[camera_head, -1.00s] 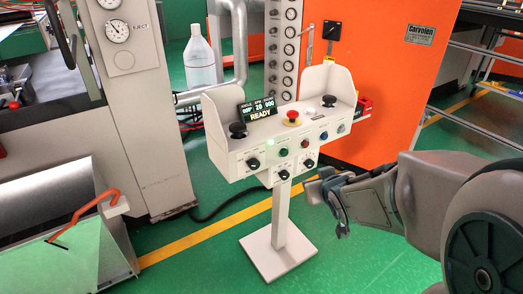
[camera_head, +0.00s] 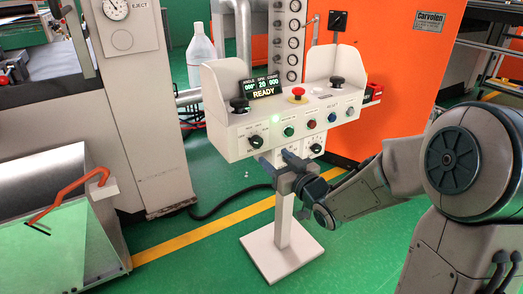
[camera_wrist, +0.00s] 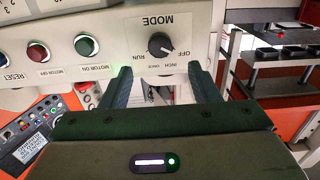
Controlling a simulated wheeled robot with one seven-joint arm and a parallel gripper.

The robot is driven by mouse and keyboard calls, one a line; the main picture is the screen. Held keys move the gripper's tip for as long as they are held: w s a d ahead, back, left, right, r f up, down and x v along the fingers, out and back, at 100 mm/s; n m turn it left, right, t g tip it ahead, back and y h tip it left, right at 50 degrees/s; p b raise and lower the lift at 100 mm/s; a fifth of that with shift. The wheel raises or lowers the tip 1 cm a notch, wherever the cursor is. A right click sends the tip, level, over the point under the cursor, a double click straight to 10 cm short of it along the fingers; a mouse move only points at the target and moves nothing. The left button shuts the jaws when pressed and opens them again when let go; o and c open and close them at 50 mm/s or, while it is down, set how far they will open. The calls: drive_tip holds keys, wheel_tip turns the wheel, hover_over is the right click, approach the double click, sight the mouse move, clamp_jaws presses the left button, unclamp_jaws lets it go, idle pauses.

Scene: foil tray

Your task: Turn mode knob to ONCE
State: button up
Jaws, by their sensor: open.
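The mode knob (camera_head: 256,142) is a black rotary knob at the left of the white console's front face. My gripper (camera_head: 277,158) is open and empty, just below and right of the knob, in front of the console. In the wrist view the fingertips of my gripper (camera_wrist: 160,70) are spread to either side, with the knob beyond them, apparently not touched.
Green (camera_head: 289,131), red (camera_head: 311,124) and blue (camera_head: 332,117) buttons sit right of the knob. Another black knob (camera_head: 316,148) is on the lower panel, near my gripper. Two joysticks and a red stop button (camera_head: 298,92) stand on top.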

sight(258, 144)
drive_tip(key=b+x, duration=0.1)
drive_tip(key=x, duration=0.7)
drive_tip(key=c, duration=1)
